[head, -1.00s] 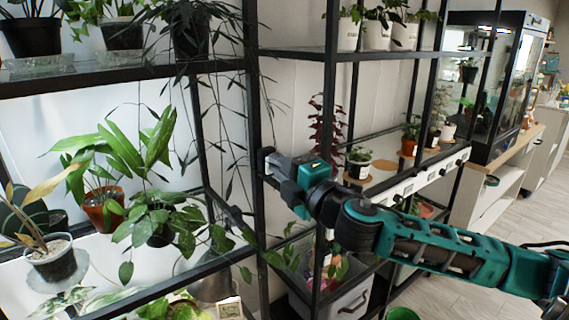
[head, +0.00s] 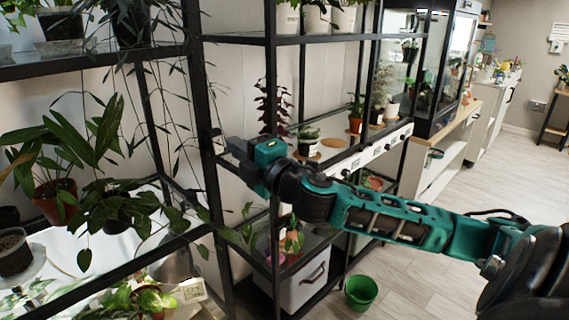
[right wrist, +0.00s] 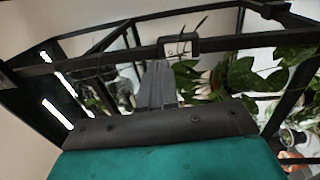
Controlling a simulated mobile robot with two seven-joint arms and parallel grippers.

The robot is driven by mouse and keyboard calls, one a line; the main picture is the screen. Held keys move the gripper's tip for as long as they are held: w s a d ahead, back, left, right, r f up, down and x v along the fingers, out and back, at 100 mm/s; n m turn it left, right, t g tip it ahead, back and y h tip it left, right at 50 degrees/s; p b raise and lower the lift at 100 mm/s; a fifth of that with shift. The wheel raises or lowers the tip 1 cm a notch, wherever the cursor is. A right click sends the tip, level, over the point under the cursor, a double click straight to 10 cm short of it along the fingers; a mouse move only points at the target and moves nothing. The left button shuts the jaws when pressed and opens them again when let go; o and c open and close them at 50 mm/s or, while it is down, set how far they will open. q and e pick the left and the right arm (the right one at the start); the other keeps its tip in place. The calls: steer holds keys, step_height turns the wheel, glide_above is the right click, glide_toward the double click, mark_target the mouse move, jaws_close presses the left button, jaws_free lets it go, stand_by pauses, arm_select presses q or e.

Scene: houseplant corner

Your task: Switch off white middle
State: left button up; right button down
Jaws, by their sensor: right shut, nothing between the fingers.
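My right gripper (head: 232,147) is shut and empty, just right of the black upright post (head: 196,100) between the two racks. I cannot make out a switch at its fingertips. In the right wrist view its grey fingers (right wrist: 158,88) point toward a black rail, with a small white-faced device (right wrist: 180,46) in a dark frame beyond. The middle tier of the left rack looks dim, its back panel (head: 75,92) greyish. A white strip (head: 345,167) with small labels and dark parts runs along the right rack's shelf edge. My left gripper is not in view.
Hanging plant stems and leafy pots (head: 55,198) crowd the left rack close to the post. The lower left tier (head: 62,250) is bright. A green bucket (head: 361,292) stands on the floor, with a grey bin (head: 303,283) beside it. Open floor lies to the right.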

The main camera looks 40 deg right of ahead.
steer(key=s+r, duration=0.1)
steer(key=s, duration=0.9)
steer(key=shift+d+b, duration=0.2)
steer(key=shift+b, duration=0.25)
stand_by(0.4)
